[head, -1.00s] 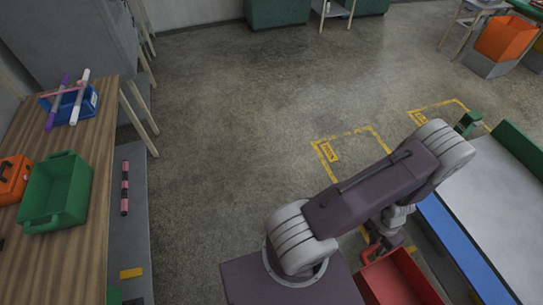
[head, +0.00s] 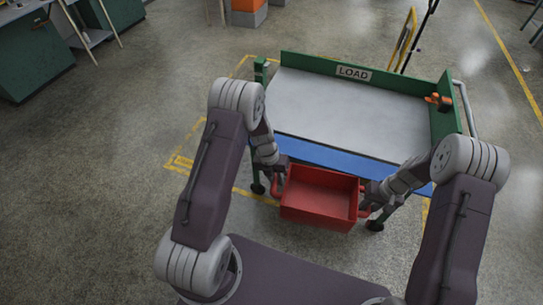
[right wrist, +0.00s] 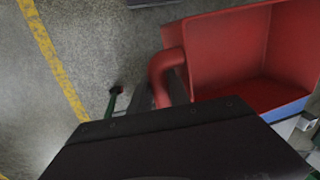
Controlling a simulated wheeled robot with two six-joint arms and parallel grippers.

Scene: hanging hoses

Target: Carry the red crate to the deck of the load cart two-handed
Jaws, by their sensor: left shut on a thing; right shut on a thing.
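The red crate (head: 318,213) hangs level between my two grippers, just in front of the load cart in the head view. It looks empty. My left gripper (head: 279,180) is shut on its left handle. My right gripper (head: 367,204) is shut on its right handle.
Green walls edge the deck at the back, with a LOAD sign (head: 354,73), and at the right. An orange item (head: 439,100) sits by the right wall. Yellow floor lines (head: 180,164) run around the cart. Open floor (head: 110,170) lies to the left.

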